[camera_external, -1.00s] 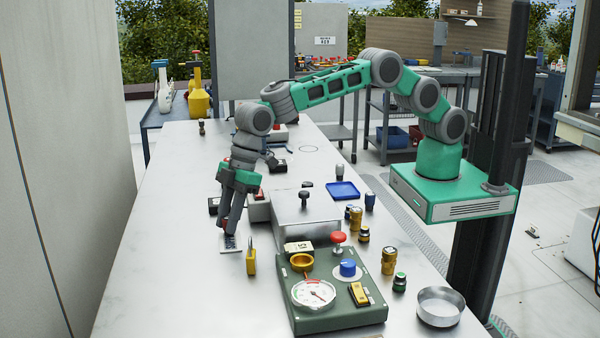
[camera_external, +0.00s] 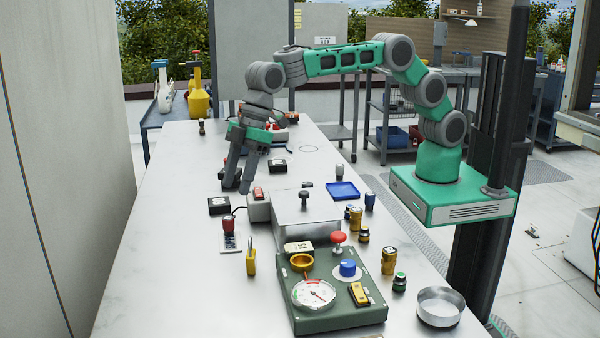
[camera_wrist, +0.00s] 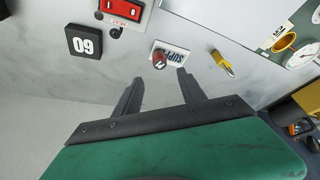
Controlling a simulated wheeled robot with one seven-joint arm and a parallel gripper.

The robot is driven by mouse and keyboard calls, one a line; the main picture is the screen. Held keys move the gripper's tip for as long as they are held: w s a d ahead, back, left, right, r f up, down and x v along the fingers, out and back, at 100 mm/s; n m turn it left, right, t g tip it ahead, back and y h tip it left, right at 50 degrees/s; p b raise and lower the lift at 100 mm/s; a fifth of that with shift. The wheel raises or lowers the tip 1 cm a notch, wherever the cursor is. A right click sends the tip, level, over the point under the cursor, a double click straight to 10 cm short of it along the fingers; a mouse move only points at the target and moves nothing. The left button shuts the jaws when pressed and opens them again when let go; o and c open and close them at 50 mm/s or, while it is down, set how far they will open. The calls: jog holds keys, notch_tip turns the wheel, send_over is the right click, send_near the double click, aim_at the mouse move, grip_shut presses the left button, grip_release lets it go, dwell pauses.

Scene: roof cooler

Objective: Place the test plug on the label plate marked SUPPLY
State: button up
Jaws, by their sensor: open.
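The test plug (camera_external: 229,226), with a red body, stands on the white label plate (camera_external: 231,243) on the left part of the bench. In the wrist view the plug (camera_wrist: 159,61) covers part of the plate (camera_wrist: 178,54), whose lettering reads SUPPLY, partly hidden. The plug appears upright in the external view. My gripper (camera_external: 238,185) is open and empty, behind and above the plug, apart from it. In the wrist view both fingers of my gripper (camera_wrist: 160,75) are spread with nothing between them.
A black block with a white number (camera_external: 219,205) and a grey box with a red switch (camera_external: 258,206) stand close by. A yellow-handled tool (camera_external: 251,262) is right of the plate. A green gauge panel (camera_external: 335,315) stands at front right. The front-left bench is clear.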

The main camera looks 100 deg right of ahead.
jog(key=s+d+r+m+h, duration=0.1)
jog(key=s+d+r+m, duration=0.15)
jog(key=s+d, duration=0.55)
jog(key=s+d+r+m, duration=0.1)
jog(key=s+d+r, duration=0.3)
jog(key=s, duration=0.6)
jog(key=s+d+f+m, duration=0.1)
jog(key=s+d+f, duration=0.3)
jog(key=s, duration=0.4)
jog(key=s+d+f+m+h, duration=0.1)
jog(key=s+d+f, duration=0.3)
jog(key=s, duration=0.5)
jog(key=shift+s+d+m+h, duration=0.2)
jog(key=shift+m+h, duration=0.1)
jog(key=shift+m, duration=0.25)
